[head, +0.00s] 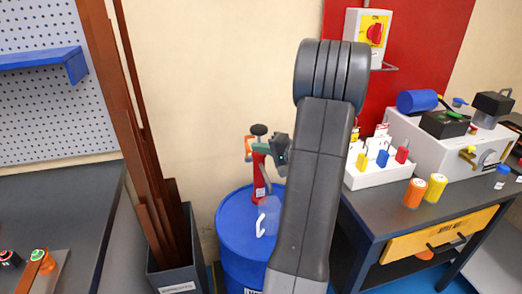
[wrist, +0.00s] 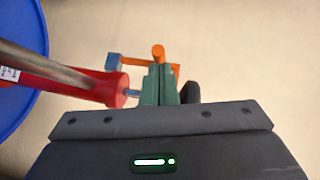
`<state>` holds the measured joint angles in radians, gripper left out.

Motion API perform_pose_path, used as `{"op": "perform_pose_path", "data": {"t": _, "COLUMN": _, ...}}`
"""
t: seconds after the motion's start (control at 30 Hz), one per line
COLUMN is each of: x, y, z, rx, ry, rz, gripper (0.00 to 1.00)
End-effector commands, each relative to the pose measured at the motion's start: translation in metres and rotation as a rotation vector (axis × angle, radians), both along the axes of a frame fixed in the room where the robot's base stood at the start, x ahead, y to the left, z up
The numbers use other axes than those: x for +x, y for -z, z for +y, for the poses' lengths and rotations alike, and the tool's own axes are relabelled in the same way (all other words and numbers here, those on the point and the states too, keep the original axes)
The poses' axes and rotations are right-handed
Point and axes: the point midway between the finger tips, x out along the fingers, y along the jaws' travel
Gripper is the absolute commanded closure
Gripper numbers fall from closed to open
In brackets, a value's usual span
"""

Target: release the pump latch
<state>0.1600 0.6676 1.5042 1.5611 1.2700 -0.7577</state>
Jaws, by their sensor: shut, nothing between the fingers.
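The red pump (head: 261,176) stands on the blue drum (head: 228,222), with a black knob (head: 258,129) on top and an orange piece (head: 249,146) at its left. My gripper (head: 262,148) reaches in from the right at the pump's upper end. In the wrist view its two green fingers (wrist: 160,83) are together with nothing between them. They lie over the pump's thin rod, past the end of the red barrel (wrist: 95,86). The orange piece (wrist: 158,54), with a blue end block, is beyond the fingertips. I cannot tell which part is the latch, or whether the fingers touch anything.
A blurred grey bar (wrist: 45,62) crosses the barrel in the wrist view. Brown strips (head: 135,130) stand in a dark bin left of the drum. A workbench (head: 375,215) with a white machine (head: 440,143) and small containers is at right. Plain wall is behind the pump.

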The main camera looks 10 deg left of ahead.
Motion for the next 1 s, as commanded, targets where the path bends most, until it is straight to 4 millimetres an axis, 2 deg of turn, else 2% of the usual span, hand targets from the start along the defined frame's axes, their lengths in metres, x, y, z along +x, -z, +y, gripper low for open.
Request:
{"op": "perform_pose_path", "data": {"t": 0.37, "x": -0.006, "y": -0.002, "z": 0.013, "rx": -0.152, "ry": -0.003, "rz": -0.069, "gripper": 1.00}}
{"op": "perform_pose_path", "data": {"t": 1.0, "x": -0.025, "y": -0.004, "z": 0.059, "rx": -0.708, "ry": -0.005, "rz": -0.300, "gripper": 1.00}}
